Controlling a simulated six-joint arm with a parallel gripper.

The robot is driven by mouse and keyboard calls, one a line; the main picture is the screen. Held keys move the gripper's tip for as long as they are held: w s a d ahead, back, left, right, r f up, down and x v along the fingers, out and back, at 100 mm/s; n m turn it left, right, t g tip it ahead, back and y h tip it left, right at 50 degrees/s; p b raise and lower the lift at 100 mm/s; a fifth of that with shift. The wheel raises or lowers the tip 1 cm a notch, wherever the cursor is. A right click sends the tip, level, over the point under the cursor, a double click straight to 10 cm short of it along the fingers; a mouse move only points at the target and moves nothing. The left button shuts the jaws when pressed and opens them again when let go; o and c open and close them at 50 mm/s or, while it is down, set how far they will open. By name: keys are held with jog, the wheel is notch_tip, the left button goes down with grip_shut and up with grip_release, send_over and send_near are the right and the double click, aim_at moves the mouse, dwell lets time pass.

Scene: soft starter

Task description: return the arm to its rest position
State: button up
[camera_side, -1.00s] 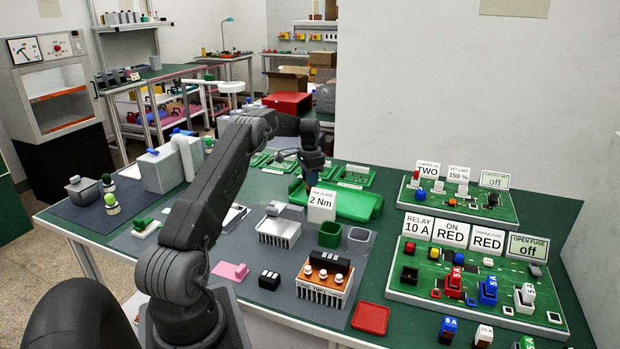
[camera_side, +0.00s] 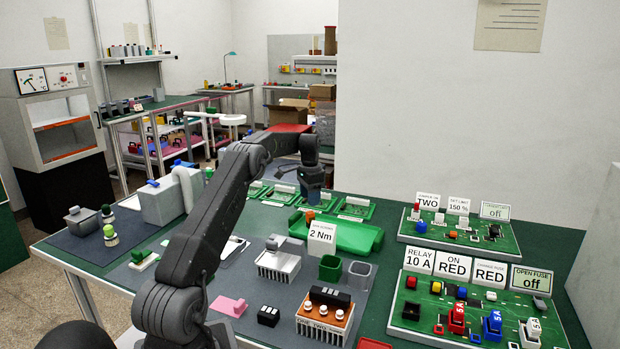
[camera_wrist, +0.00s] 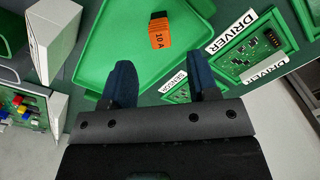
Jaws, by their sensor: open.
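My gripper (camera_side: 312,192) hangs over the back of the bench, above the left end of a green tray (camera_side: 345,236). In the wrist view my gripper (camera_wrist: 168,80) shows two dark blue fingers set well apart with nothing between them. Beyond the fingertips, an orange relay marked 10 A (camera_wrist: 160,33) lies in the green tray (camera_wrist: 113,56). A bit of orange also shows just under the gripper in the side view.
Green driver boards (camera_side: 355,208) lie behind the tray. A "2 Nm" card (camera_side: 321,238), a finned heat sink (camera_side: 279,264) and a green bin (camera_side: 330,268) stand in front. Upright label cards and two boards with fuses (camera_side: 470,325) fill the right side.

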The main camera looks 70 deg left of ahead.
notch_tip(320, 180, up, 8)
jog(key=w+d+r+t, duration=0.1)
jog(key=w+d+r, duration=0.1)
jog(key=d+r, duration=0.4)
jog(key=w+d+r, duration=0.1)
jog(key=d+r, duration=0.3)
jog(key=d, duration=0.4)
jog(key=s+d+r+t+y, duration=0.1)
jog(key=s+d+r, duration=0.1)
jog(key=d, duration=0.6)
jog(key=s+d+r+t, duration=0.1)
jog(key=s+d+r, duration=0.1)
jog(key=d, duration=0.6)
jog(key=s+d+f+t, duration=0.1)
jog(key=s+d+f, duration=0.2)
jog(key=s+d, duration=0.6)
jog(key=s+d+f+t+h, duration=0.1)
jog(key=s+d+f, duration=0.3)
jog(key=s+d, duration=0.5)
jog(key=s, duration=0.3)
jog(key=shift+f+t, duration=0.2)
jog(key=shift+t, duration=0.1)
